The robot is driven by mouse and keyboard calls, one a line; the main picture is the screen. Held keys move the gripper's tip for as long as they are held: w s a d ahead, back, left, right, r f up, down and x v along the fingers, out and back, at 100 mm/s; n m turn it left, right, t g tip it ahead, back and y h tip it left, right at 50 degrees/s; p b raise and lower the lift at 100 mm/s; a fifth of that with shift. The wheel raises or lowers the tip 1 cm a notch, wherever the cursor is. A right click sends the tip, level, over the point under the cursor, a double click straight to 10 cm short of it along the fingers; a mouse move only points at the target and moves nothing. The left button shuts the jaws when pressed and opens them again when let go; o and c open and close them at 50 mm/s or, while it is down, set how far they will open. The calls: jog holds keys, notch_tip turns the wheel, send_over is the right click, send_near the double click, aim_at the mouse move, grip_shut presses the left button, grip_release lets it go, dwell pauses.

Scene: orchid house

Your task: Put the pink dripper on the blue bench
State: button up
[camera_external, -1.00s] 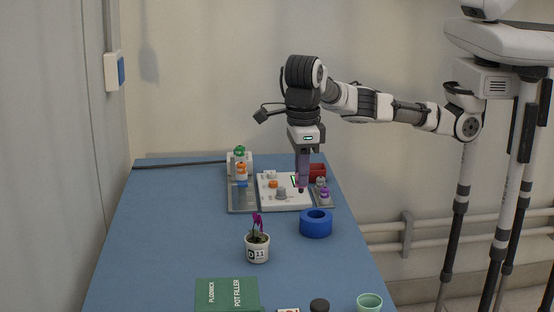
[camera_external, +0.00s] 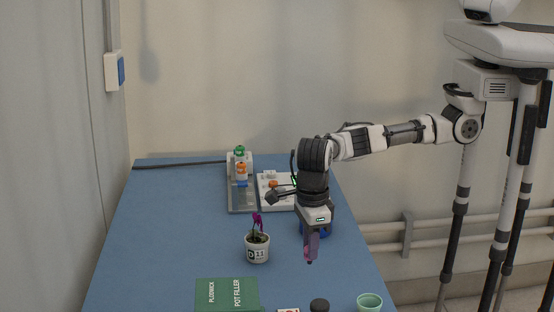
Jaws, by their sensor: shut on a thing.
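My gripper (camera_external: 311,258) points down over the right side of the blue bench (camera_external: 180,240). Its fingers are shut on the pink dripper (camera_external: 307,252), of which only a small pink part shows between them. The rest of the dripper is hidden by the fingers. The gripper appears in front of the blue ring and to the right of the potted plant. I cannot tell how far the dripper is above the bench top.
A white pot with a purple flower (camera_external: 257,247) stands left of my gripper. A blue ring (camera_external: 302,229) is mostly hidden behind it. A grey tray (camera_external: 242,204) and white board (camera_external: 280,203) lie at the back. A green book (camera_external: 227,294), dark round thing (camera_external: 319,305) and green cup (camera_external: 369,302) are at the front.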

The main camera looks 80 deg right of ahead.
jog(key=shift+f+p, duration=0.3)
jog(key=shift+f, duration=1.8)
jog(key=shift+f, duration=0.15)
jog(key=o, duration=1)
jog(key=shift+c, duration=0.2)
